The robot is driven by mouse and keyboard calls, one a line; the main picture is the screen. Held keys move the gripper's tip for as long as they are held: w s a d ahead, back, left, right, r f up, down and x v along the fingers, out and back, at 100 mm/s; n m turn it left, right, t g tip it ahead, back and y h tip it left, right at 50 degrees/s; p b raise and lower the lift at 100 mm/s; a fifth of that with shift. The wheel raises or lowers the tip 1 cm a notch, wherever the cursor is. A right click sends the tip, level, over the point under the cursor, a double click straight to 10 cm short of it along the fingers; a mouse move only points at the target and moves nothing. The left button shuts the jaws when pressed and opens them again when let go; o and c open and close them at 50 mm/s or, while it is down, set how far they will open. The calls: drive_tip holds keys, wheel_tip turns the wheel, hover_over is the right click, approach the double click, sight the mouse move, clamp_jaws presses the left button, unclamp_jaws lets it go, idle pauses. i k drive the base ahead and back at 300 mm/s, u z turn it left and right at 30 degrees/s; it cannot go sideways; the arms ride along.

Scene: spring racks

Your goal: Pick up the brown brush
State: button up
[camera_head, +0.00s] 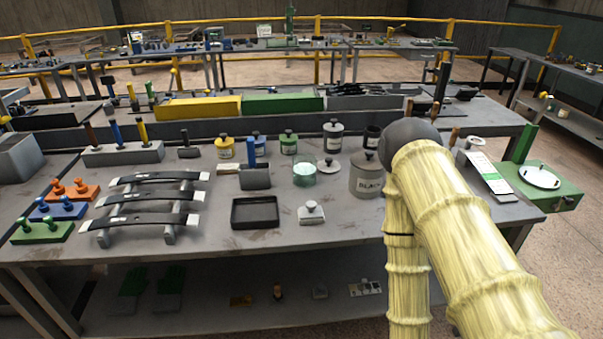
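I cannot tell for sure which thing is the brown brush. An upright brown handle (90,133) stands at the left end of a grey block (122,154), beside a blue handle (116,134) and a yellow handle (142,132). A small pale and brown item (228,168) lies mid-table, too small to identify. More brown upright handles (454,137) show behind my arm at the right. My arm bends at a dark elbow and runs down out of the picture; my gripper is not visible.
The grey workbench (340,228) holds curved black springs (150,199), a black tray (255,212), a glass beaker (304,171), labelled jars (366,177) and coloured peg blocks (44,232). The bench's front middle is fairly clear.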

sight(90, 134)
drive_tip(key=u, duration=1)
drive_tip(key=k, duration=0.15)
drive_tip(key=u, duration=0.05)
